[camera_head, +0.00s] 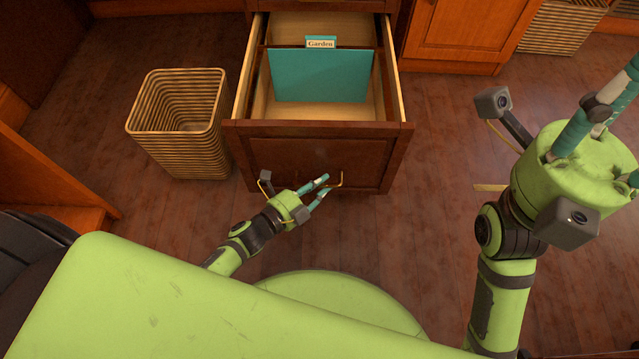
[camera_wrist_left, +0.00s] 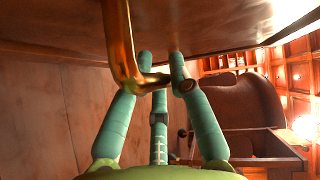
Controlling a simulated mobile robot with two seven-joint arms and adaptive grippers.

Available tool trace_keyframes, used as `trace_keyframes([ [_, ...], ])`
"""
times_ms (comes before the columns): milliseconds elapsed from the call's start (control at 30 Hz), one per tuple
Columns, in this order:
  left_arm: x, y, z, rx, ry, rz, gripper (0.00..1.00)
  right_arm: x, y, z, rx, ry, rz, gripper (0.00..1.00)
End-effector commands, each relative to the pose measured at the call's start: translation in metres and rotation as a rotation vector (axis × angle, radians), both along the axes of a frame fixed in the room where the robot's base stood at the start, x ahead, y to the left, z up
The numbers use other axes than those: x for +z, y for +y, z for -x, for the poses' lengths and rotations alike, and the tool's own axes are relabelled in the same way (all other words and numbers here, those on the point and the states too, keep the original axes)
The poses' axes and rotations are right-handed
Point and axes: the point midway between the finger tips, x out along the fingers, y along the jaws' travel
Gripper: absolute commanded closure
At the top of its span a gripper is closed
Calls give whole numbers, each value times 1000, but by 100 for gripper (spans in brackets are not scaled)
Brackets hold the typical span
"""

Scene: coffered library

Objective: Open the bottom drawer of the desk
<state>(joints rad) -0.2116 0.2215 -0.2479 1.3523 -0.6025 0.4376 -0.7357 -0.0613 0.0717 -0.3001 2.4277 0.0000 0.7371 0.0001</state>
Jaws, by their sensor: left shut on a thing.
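The bottom drawer (camera_head: 320,155) of the desk (camera_head: 330,5) stands pulled out, and its inside shows from above. It holds a teal folder (camera_head: 320,76) with a tab reading "Garden". A brass handle (camera_head: 338,181) is on the drawer front, and it also shows large in the left wrist view (camera_wrist_left: 122,45). My left gripper (camera_head: 322,187) is at this handle, low in front of the drawer, with its teal fingers shut on it. My right gripper (camera_head: 612,100) is raised at the right, away from the drawer; its fingertips are partly cut off by the picture edge.
A striped wicker basket (camera_head: 182,125) stands on the floor just left of the drawer. Another basket (camera_head: 562,25) is at the back right beside a wooden cabinet (camera_head: 465,30). The wooden floor (camera_head: 435,140) right of the drawer is mostly clear.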

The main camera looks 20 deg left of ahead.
Motion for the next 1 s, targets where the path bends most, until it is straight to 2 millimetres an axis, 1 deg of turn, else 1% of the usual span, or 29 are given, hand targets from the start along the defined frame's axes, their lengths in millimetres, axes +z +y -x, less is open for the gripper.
trace_keyframes([
  [433, 0, 2, 0, 5, 1, 3, 100, -2, 0, -2, 0, 9, 2, 60],
  [467, 0, 2, -1, 5, 1, 3, 77, -2, 0, -2, 0, 9, 2, 60],
  [500, 0, 2, -1, 5, 1, 3, 69, -2, 0, -2, 0, 9, 2, 60],
  [833, 0, 1, 1, 2, 1, 0, 69, 0, 0, 0, -1, 3, 5, 60],
  [933, 0, 5, 8, 2, 3, 0, 69, 0, 0, 0, -1, 3, 4, 60],
  [1000, 1, 10, 16, 1, 3, 1, 69, 0, 0, 0, 0, 3, 3, 60],
])
